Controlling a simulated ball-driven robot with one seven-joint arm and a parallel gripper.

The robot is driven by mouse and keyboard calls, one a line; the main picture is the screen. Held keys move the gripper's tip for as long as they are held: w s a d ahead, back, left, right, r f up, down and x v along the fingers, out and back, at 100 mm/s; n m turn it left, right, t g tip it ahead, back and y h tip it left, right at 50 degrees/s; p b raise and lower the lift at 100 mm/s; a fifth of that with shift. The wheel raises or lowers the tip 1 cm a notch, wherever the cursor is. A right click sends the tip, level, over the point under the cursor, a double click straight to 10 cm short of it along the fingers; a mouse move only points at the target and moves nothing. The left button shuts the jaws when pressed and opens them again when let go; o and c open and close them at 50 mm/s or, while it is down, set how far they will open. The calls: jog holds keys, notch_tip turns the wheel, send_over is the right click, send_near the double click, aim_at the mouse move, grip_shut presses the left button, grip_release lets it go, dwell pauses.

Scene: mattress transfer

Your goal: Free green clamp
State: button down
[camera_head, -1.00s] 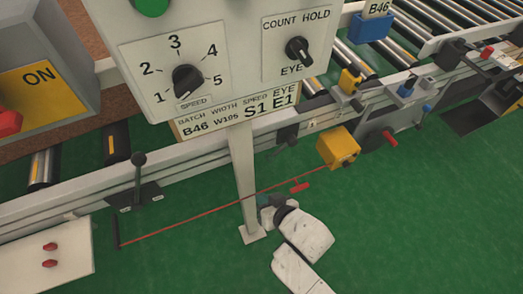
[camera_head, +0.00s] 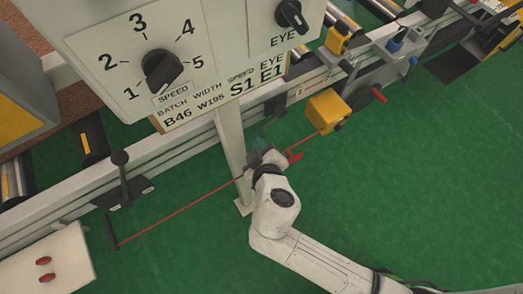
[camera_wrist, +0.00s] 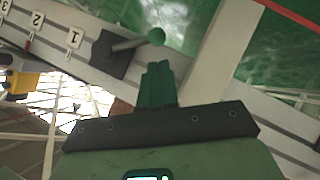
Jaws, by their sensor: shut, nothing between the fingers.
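The clamp with the green knob (camera_wrist: 157,36) shows in the wrist view; its grey lever runs left to a dark plate (camera_wrist: 108,58) on the pale rail. My gripper (camera_wrist: 156,66) is shut and empty, its dark green fingers pointing at the knob just beyond the tips. Whether they touch it I cannot tell. In the head view my gripper (camera_head: 257,150) is beside the panel's post, near the rail. The green clamp cannot be made out there. A black-knobbed lever (camera_head: 120,160) stands on the rail further left.
The white post (camera_head: 232,150) stands close to my gripper. A red cord (camera_head: 180,212) runs low past it to a yellow box (camera_head: 327,110). The dial panel (camera_head: 185,60) hangs above. Number tags (camera_wrist: 74,40) line the rail. Green floor (camera_head: 430,190) is clear at right.

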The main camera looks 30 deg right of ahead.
aim_at(268, 123)
jog(key=x, duration=0.4)
jog(key=shift+w+d+f, duration=0.1)
jog(key=shift+w+f, duration=0.15)
jog(key=f+b, duration=0.1)
jog(key=b, duration=0.1)
jog(key=d+f+n+h+b, duration=0.1)
jog(key=b, duration=0.1)
jog(key=f+n+h+b, duration=0.1)
jog(key=b, duration=0.1)
jog(key=shift+d+f+t, duration=0.25)
jog(key=shift+d+t, duration=0.05)
dwell(0.4)
